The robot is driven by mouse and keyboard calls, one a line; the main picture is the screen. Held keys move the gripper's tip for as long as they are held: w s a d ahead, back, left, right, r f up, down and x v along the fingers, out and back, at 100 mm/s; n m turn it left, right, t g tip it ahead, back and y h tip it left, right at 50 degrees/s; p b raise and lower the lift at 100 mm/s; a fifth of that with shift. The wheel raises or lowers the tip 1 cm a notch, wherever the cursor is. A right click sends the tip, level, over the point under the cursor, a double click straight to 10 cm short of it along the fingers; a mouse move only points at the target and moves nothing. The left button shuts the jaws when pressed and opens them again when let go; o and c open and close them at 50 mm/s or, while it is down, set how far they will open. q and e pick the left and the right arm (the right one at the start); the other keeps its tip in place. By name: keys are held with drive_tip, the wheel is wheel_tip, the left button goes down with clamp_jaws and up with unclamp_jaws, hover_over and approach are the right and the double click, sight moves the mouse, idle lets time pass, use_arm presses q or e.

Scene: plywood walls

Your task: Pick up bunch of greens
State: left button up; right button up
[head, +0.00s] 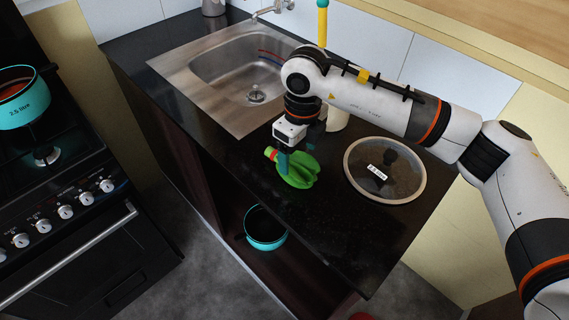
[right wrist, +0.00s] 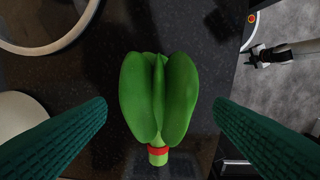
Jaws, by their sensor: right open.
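The bunch of greens (head: 299,172) lies on the dark countertop (head: 335,235), near the counter's front edge. It has broad green leaves and a pale stem with a red band. My right gripper (head: 292,163) is right over it, pointing down. In the right wrist view the greens (right wrist: 158,100) lie between the two teal fingers (right wrist: 160,128), with a gap on each side. The gripper is open and holds nothing. My left gripper is not in the head view.
A glass lid (head: 412,192) lies to the right of the greens. A steel sink (head: 205,107) with a tap is behind left. A teal pot (head: 265,243) stands on the shelf below. A stove (head: 70,205) with another teal pot (head: 20,112) is at left.

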sight(295, 161)
drive_tip(key=shift+f, duration=0.6)
drive_tip(key=f, duration=0.1)
drive_tip(key=f+p, duration=0.1)
drive_tip(key=f, duration=0.1)
drive_tip(key=f+p, duration=0.1)
drive_tip(key=shift+w+a+f, duration=0.2)
drive_tip(key=shift+w+a, duration=0.05)
drive_tip(key=shift+a, duration=0.05)
drive_tip(key=shift+d+f, duration=0.1)
drive_tip(key=shift+f, duration=0.15)
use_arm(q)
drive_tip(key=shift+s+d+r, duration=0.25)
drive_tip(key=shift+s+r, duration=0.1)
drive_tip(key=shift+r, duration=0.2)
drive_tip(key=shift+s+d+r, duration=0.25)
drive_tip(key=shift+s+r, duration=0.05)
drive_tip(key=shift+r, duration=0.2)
use_arm(e)
drive_tip(key=c, duration=1.1)
